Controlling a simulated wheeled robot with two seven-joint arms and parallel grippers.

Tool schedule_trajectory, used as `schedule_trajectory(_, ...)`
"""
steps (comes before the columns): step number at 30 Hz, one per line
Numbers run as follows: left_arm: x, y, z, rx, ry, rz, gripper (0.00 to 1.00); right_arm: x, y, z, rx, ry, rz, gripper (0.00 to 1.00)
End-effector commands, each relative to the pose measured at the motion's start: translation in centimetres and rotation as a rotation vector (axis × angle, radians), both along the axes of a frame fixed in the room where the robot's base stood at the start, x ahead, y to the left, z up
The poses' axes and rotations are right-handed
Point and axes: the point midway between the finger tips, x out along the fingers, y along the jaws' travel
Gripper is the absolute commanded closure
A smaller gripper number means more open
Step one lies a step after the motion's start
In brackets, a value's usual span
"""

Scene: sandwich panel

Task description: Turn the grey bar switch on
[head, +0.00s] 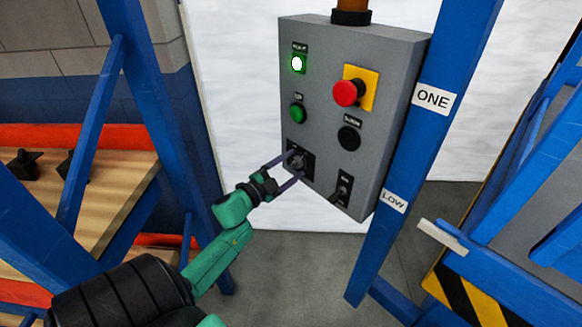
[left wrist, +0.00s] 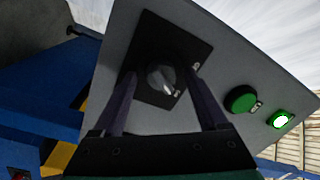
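The grey bar switch (head: 298,160) is a rotary knob on a black square plate at the lower left of the grey control panel (head: 325,45). In the left wrist view the switch (left wrist: 162,78) shows a light grey bar on a round dark base, lying slantwise, with small white marks too small to read surely. My left gripper (head: 293,166) is open at the plate. In the left wrist view its two fingers (left wrist: 162,88) stand on either side of the switch, with gaps to it. My right gripper is not in view.
The panel also carries a lit green lamp (head: 297,64), a green button (head: 297,113), a red mushroom button (head: 347,93), a black round part (head: 349,138) and a lever switch (head: 342,190) close right. A blue post (head: 420,140) stands right of the panel; a wooden shelf (head: 110,190) is left.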

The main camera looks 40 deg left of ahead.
Motion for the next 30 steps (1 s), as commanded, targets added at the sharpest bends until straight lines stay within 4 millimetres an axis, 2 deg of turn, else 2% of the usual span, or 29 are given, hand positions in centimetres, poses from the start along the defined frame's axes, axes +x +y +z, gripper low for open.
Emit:
schedule_trajectory(5, -0.3, 0.0, 0.0, -0.001, 0.0, 0.0, 0.24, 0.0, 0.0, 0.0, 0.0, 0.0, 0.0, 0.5)
schedule_trajectory(8, -1.3, 0.1, -0.2, -0.002, 0.001, 0.001, 0.24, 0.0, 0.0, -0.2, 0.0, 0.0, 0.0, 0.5)
schedule_trajectory(11, -3.4, 0.3, -0.5, -0.001, 0.003, 0.001, 0.24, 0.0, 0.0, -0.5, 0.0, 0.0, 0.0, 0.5)
schedule_trajectory(18, -10.3, 1.0, -1.1, -0.002, 0.004, 0.002, 0.24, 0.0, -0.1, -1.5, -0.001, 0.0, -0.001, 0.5)
schedule_trajectory(21, -12.5, 1.2, -1.1, -0.002, 0.004, 0.002, 0.24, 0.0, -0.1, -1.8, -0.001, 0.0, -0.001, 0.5)
schedule_trajectory(25, -14.1, 1.4, -1.1, -0.001, 0.001, 0.0, 0.24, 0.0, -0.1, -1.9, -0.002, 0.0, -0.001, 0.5)
schedule_trajectory(30, -14.5, 1.4, -0.9, 0.0, 0.0, 0.0, 0.24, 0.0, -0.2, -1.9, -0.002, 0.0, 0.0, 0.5)
